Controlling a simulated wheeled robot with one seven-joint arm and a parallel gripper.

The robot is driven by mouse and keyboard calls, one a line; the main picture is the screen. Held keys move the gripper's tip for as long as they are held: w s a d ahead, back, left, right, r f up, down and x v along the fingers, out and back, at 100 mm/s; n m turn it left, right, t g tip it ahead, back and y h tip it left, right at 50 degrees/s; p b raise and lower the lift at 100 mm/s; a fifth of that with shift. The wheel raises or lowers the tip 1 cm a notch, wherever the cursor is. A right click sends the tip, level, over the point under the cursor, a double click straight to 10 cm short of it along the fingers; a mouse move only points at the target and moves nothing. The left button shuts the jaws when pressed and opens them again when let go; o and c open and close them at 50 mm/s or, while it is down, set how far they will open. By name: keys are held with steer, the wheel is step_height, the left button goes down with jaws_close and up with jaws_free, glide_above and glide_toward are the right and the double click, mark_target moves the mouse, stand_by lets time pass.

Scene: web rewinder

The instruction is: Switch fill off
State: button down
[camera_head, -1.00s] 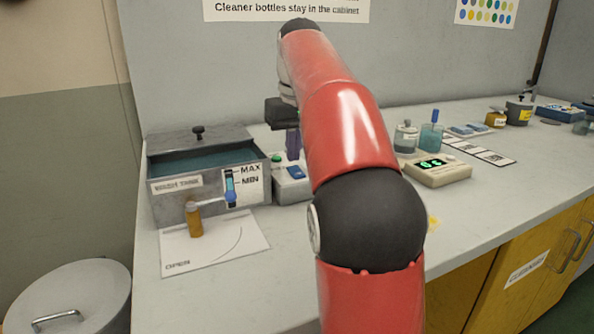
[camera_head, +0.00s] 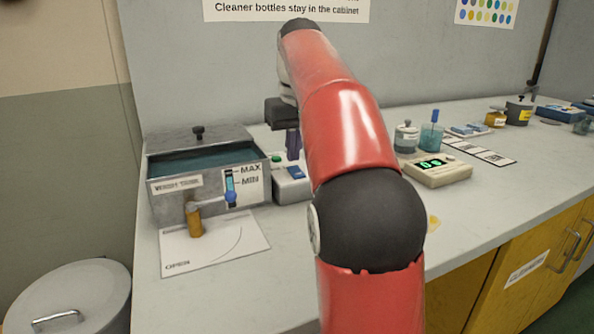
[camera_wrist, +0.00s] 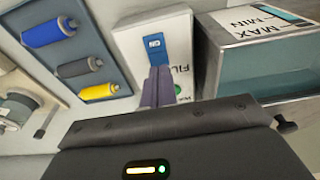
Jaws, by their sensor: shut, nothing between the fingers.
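The fill switch box (camera_head: 291,186) is a pale box beside the wash tank, with a blue rocker (camera_head: 296,172) and a green lamp (camera_head: 276,158) on top. In the wrist view the blue rocker (camera_wrist: 153,45) lies just beyond my fingertips, and the box's "FILL" label is partly covered by them. My gripper (camera_head: 293,153) is shut and empty, pointing down over the box; its purple fingers (camera_wrist: 158,75) also show in the wrist view. I cannot tell whether they touch the rocker or which side of it is down. The grey wash tank (camera_head: 165,208) holds teal liquid.
A timer box (camera_head: 438,174) with a green display and small jars stand to the right. In the wrist view a blue tray (camera_wrist: 75,15) holds coloured rollers.

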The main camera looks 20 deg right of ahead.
mark_target(294, 168)
steer(key=shift+f+b, duration=0.6)
steer(key=shift+f, duration=0.3)
stand_by(0.5)
step_height(294, 168, up, 3)
steer(key=p, duration=0.3)
steer(key=shift+f, duration=0.1)
steer(key=shift+r, duration=2.1)
